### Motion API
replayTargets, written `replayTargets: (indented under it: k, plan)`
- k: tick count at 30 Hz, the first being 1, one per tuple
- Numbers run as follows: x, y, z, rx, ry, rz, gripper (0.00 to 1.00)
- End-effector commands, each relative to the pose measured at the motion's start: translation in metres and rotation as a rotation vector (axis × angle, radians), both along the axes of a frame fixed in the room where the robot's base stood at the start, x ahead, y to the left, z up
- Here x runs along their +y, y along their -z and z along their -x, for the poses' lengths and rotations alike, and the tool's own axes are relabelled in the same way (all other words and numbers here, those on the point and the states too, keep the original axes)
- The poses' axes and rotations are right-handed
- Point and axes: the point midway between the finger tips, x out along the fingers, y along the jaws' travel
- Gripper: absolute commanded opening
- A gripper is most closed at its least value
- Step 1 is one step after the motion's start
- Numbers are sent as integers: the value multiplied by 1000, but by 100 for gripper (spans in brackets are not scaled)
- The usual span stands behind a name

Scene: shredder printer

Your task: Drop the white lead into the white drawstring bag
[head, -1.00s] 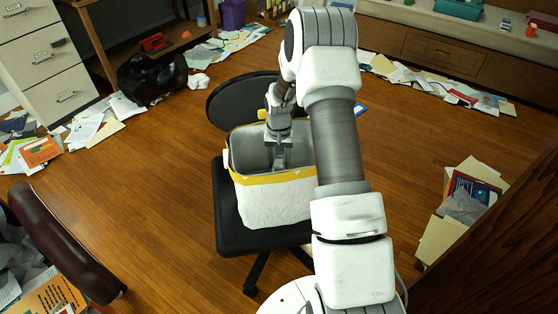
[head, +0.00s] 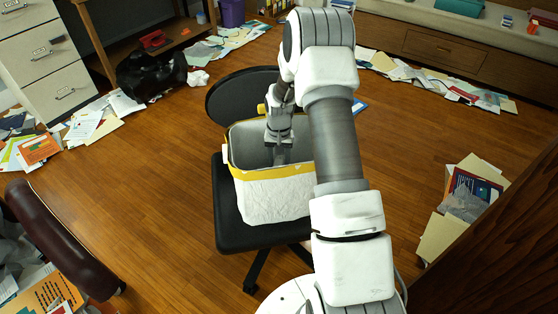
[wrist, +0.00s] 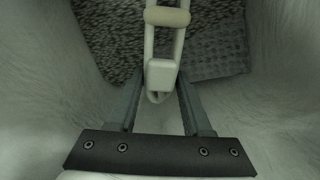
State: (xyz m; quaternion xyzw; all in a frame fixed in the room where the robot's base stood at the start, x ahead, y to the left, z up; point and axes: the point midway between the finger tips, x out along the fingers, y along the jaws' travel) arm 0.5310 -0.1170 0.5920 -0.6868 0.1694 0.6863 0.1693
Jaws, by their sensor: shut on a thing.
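The white drawstring bag (head: 272,200) stands open on the chair, with a yellow band around its rim. My gripper (head: 281,157) points down into its mouth, with the fingers below the rim. In the wrist view, my gripper (wrist: 160,110) is shut on the white lead (wrist: 161,75), a pale strap with a blocky piece between the fingers and a beige bar farther up. Pale bag walls surround the fingers, and a dark, textured surface shows beyond. The lead cannot be made out in the head view.
The bag stands on a black office chair (head: 232,232). A brown padded chair part (head: 60,240) is at the lower left. Papers (head: 470,195) lie on the floor at the right and along the walls. A dark wooden panel (head: 490,250) stands at the lower right. Open floor lies between.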

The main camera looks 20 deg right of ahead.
Motion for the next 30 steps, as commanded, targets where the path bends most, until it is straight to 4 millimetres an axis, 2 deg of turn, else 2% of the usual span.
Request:
replayTargets:
  k: [30]
  plan:
    - [0,31,0,0,-1,0,0]
